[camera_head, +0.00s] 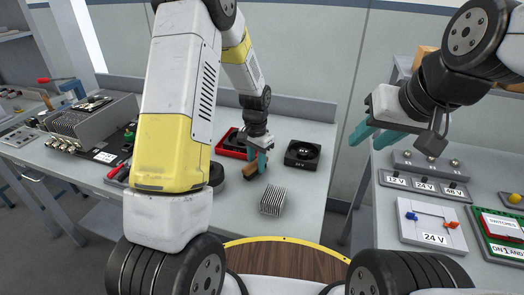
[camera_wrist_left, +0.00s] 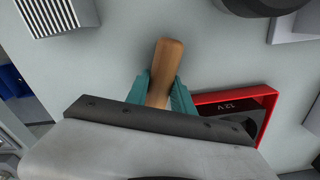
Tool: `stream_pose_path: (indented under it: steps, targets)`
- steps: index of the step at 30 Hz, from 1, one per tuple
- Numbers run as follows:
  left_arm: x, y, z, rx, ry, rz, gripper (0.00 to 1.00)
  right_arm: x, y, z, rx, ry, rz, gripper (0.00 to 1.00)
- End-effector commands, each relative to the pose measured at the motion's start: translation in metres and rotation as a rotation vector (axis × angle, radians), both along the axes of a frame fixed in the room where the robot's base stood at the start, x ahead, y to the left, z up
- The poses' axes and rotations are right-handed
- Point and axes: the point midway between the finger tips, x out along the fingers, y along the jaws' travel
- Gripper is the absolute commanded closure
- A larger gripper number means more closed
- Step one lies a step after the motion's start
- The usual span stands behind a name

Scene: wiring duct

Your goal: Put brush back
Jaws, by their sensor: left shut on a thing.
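The brush shows as a wooden handle (camera_head: 250,170) on the grey workbench, and in the left wrist view the handle (camera_wrist_left: 167,62) sticks out from between teal fingers. Its bristles are hidden. My left gripper (camera_head: 262,157) is low over the bench and shut on the brush; it also shows in the left wrist view (camera_wrist_left: 164,86). My right gripper (camera_head: 372,132) is open and empty, raised at the right between the two benches.
A red tray (camera_wrist_left: 236,95) with a black 12 V part lies beside my left gripper. A black fan (camera_head: 302,154) and a finned heatsink (camera_head: 272,200) stand nearby. A large grey device (camera_head: 95,122) is at the left. The right bench holds switch panels (camera_head: 432,220).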

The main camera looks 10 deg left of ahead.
Motion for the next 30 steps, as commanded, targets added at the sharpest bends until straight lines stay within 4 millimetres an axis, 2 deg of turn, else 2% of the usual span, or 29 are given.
stream_pose_path:
  steps: [9, 10, 12, 13, 23, 26, 30]
  targets:
    - [0.0, 0.0, -0.003, 0.0, 0.0, 0.0, 1.0, 0.0, 0.0, 0.0, 0.0, 0.0, 0.0, 0.64]
    - [0.0, 0.0, -0.002, 0.0, 0.0, 0.0, 0.65, 0.0, 0.0, 0.0, 0.0, 0.0, 0.0, 0.64]
    - [0.0, 0.0, -0.002, 0.0, 0.0, 0.0, 0.52, 0.0, 0.0, 0.0, 0.0, 0.0, 0.0, 0.64]
    - [0.0, 0.0, -0.002, 0.0, 0.0, 0.0, 0.5, 0.0, 0.0, 0.0, 0.0, 0.0, 0.0, 0.64]
    - [0.0, 0.0, 0.0, 0.0, -0.001, 0.0, 0.5, 0.0, 0.0, 0.0, 0.0, 0.0, 0.0, 0.64]
    - [0.001, 0.0, 0.009, -0.001, -0.004, 0.001, 0.5, 0.0, 0.0, 0.0, 0.0, 0.0, 0.0, 0.64]
    - [0.001, 0.0, 0.034, -0.001, -0.005, 0.001, 0.5, 0.0, 0.0, 0.0, 0.0, 0.0, 0.0, 0.64]
